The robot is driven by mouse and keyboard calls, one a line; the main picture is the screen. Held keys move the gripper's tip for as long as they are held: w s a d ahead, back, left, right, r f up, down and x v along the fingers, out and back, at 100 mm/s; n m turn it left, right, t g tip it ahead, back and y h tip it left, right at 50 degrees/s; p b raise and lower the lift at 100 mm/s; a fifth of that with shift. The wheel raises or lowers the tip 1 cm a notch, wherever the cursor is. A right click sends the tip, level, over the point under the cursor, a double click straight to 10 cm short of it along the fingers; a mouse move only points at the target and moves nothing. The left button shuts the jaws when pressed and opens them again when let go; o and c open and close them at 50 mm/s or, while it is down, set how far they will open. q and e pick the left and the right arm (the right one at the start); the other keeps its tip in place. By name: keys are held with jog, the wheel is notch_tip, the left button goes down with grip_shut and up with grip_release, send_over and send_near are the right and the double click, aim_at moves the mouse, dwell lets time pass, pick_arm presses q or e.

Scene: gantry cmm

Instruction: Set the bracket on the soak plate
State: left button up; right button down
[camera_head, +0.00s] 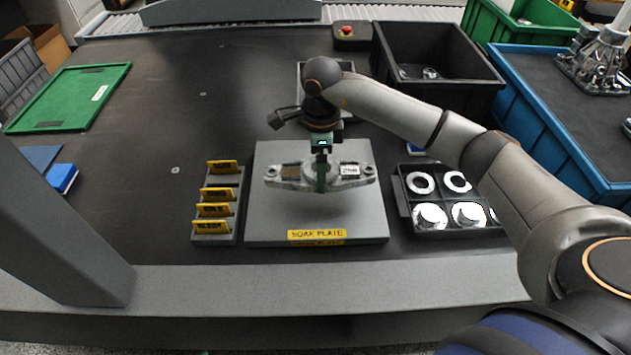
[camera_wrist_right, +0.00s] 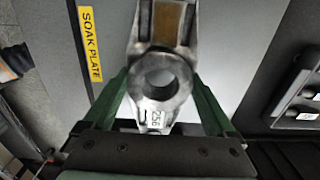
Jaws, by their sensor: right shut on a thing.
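The soak plate (camera_head: 270,220) is a grey square slab with a yellow "SOAK PLATE" label on its front edge. The bracket (camera_head: 286,176) is a grey metal piece with a central ring and an ear at each end. It shows over the middle of the plate, with a shadow below it; whether it touches the plate I cannot tell. My right gripper (camera_head: 321,178) is shut on the bracket from above. In the right wrist view the bracket's ring (camera_wrist_right: 162,78) lies between the green fingers (camera_wrist_right: 160,95), with the plate (camera_wrist_right: 240,40) behind it. My left gripper is not in view.
A rack with yellow tags (camera_head: 222,225) stands left of the plate. A black tray of metal rings (camera_head: 405,205) stands at its right. A black bin (camera_head: 440,90), a blue bin (camera_head: 560,140) and a green tray (camera_head: 70,97) lie farther out. The table's left middle is clear.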

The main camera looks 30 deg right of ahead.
aim_at(315, 193)
jog(key=shift+a+f, duration=0.45)
jog(key=shift+f, duration=0.75)
jog(key=shift+a+f, duration=0.1)
jog(key=shift+f, duration=0.8)
grip_release()
jog(key=shift+f, duration=0.15)
notch_tip(315, 193, up, 12)
